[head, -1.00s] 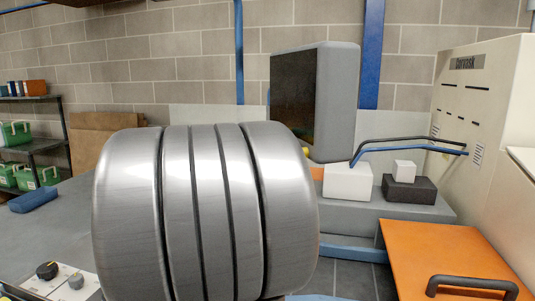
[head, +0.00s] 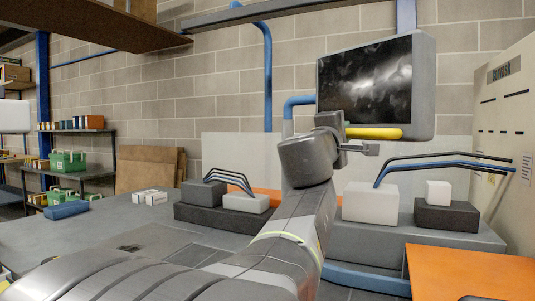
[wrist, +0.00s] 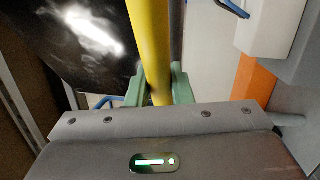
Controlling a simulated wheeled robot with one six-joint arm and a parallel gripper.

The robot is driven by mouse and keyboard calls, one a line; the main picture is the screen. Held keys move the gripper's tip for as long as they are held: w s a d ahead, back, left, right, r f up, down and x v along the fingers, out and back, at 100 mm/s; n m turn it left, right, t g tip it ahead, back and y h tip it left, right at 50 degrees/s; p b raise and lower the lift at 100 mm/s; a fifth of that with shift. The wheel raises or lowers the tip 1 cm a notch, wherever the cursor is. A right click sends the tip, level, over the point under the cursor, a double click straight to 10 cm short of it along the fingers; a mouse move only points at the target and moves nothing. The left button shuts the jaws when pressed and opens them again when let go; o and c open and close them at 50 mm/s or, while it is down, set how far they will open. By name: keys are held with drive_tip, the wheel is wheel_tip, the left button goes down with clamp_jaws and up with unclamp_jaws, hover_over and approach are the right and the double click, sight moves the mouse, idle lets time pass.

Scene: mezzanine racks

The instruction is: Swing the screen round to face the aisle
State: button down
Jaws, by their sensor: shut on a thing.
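The screen (head: 368,82) is a grey box with a dark, glossy face, on a blue bent arm (head: 293,104) at the wall. Its face is turned mostly toward me in the head view and tilts slightly. A yellow bar handle (head: 385,133) runs along its lower edge. My gripper (head: 368,147) is at the handle's left part. In the wrist view the green fingers of my gripper (wrist: 160,92) are closed around the yellow bar (wrist: 147,35), with the dark screen face (wrist: 75,45) to the left.
White boxes (head: 370,203) and black boxes (head: 446,217) with cables stand on the grey ledge below the screen. A beige cabinet (head: 505,130) stands at right, an orange panel (head: 470,272) in front of it. Shelves with green crates (head: 68,162) are at left.

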drive_tip(key=shift+w+d+f+n+t+y+b, duration=0.1)
drive_tip(key=shift+w+d+n+t+y+b, duration=0.3)
drive_tip(key=shift+d, duration=0.5)
drive_tip(key=shift+w+d+n+t+y+b, duration=0.1)
drive_tip(key=shift+d+n+t+y+b, duration=0.2)
drive_tip(key=shift+d+y, duration=0.4)
drive_tip(key=shift+w+d+f+n+t+y+b, duration=0.1)
drive_tip(key=shift+w+d+n+y+b, duration=0.25)
drive_tip(key=shift+d, duration=0.7)
drive_tip(key=shift+s+r, duration=0.1)
drive_tip(key=c, duration=1.3)
unclamp_jaws()
